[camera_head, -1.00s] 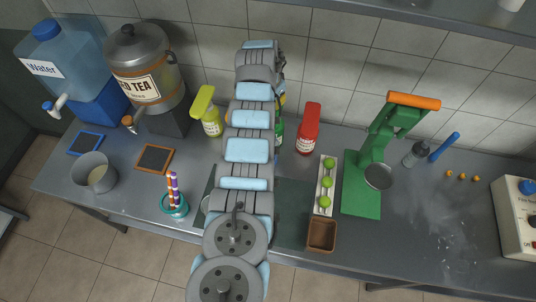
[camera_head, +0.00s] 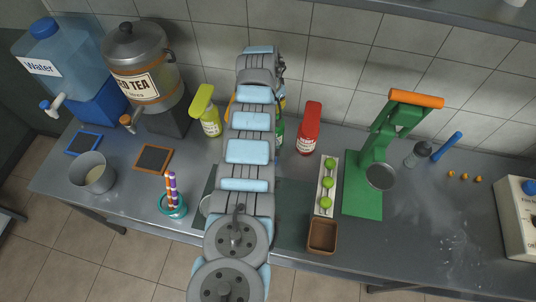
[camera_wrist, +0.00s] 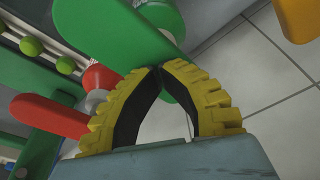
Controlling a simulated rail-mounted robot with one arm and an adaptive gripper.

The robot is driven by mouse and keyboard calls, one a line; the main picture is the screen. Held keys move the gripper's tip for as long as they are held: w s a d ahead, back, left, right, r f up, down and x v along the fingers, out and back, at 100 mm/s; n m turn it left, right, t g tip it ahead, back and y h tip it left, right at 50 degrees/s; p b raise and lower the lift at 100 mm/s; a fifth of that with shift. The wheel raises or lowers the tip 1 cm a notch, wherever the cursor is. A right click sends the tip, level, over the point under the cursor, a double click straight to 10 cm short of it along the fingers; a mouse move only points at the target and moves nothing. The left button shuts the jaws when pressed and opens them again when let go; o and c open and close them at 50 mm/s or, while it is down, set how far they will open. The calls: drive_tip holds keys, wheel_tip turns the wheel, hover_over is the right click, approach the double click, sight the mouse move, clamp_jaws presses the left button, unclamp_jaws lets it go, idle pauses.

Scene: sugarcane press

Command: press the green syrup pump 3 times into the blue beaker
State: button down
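The green syrup pump's bottle (camera_head: 279,132) shows as a sliver right of my arm in the head view; my arm hides the rest. In the wrist view its long green pump head (camera_wrist: 112,25) crosses the top, close to my fingertips. My gripper (camera_wrist: 158,69) has yellow ribbed fingers with black inner pads. The tips meet, with nothing seen between them. I cannot tell whether they touch the pump head. A pale rim (camera_head: 205,205) shows left of my arm's lower part; I cannot tell whether it is the blue beaker.
A red pump bottle (camera_head: 308,130) stands right of the green one, and a yellow-green one (camera_head: 207,112) to the left. A rack of limes (camera_head: 327,182), a brown box (camera_head: 322,236) and the green press (camera_head: 363,190) stand right. A teal holder (camera_head: 173,205) stands left. A tiled wall is behind.

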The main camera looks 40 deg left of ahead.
drive_tip(key=shift+f, duration=0.55)
drive_tip(key=shift+r, duration=0.2)
drive_tip(key=shift+w+p+v, duration=0.2)
drive_tip(key=shift+p+v, duration=0.05)
drive_tip(key=shift+v, duration=0.6)
drive_tip(key=shift+w+p+v, duration=0.15)
drive_tip(key=shift+p+v, duration=0.1)
drive_tip(key=shift+v, duration=0.65)
drive_tip(key=shift+w+p+v, duration=0.2)
drive_tip(key=shift+p+v, duration=0.05)
drive_tip(key=shift+v, duration=0.6)
drive_tip(key=shift+r, duration=0.25)
drive_tip(key=w+v, duration=0.1)
drive_tip(key=v, duration=0.5)
drive_tip(key=shift+p, duration=0.35)
drive_tip(key=shift+w, duration=0.15)
